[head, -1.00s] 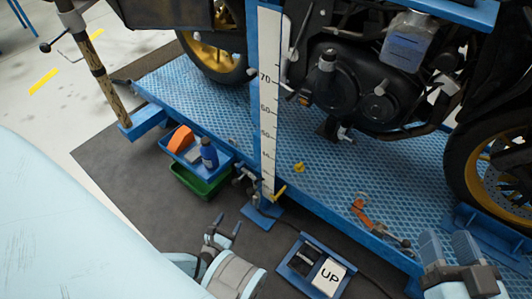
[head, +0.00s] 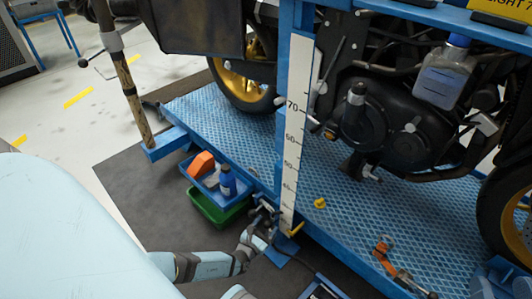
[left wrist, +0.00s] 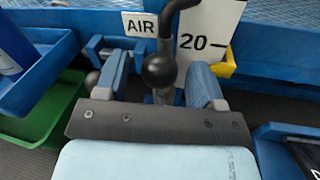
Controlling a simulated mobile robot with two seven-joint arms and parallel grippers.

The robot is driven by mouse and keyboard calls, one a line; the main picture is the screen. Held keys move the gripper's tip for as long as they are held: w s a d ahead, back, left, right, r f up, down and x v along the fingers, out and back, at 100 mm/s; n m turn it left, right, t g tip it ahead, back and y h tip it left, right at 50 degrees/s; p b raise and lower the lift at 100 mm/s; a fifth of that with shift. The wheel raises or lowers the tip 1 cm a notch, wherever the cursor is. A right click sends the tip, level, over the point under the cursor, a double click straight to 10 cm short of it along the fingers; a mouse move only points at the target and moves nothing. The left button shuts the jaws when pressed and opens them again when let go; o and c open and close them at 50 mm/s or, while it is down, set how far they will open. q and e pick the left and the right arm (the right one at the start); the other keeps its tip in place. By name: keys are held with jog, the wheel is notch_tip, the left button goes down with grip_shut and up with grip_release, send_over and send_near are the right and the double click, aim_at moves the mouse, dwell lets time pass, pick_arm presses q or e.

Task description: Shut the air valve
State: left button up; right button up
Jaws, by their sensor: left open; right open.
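The air valve shows in the left wrist view as a lever with a dark ball knob (left wrist: 159,70), below and just right of a white AIR label (left wrist: 139,24). A dark bent bar rises behind the knob. My left gripper (left wrist: 160,88) is open, one finger on each side of the knob, with visible gaps; contact cannot be told. In the head view my left gripper (head: 257,224) is low at the lift's side by the ruler post, covering part of the valve fittings (head: 266,208).
A white ruler post (head: 294,130) stands beside the valve, with a yellow handle (head: 296,229) at its foot. A blue tray (head: 240,182) and a green bin (head: 215,212) are left of it. The blue lift platform (head: 330,215) carries a motorcycle (head: 405,125).

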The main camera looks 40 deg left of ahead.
pick_arm(q)
jog(key=shift+w, duration=0.15)
grip_shut()
jog(key=d+m, duration=0.1)
jog(key=m, duration=0.1)
jog(key=d+m, duration=0.1)
jog(key=m, duration=0.1)
jog(key=d+f+m+t, duration=0.1)
jog(key=d+m, duration=0.1)
jog(key=shift+s+d+f+h, duration=0.1)
jog(key=shift+s+h, duration=0.1)
jog(key=shift+h, duration=0.1)
grip_release()
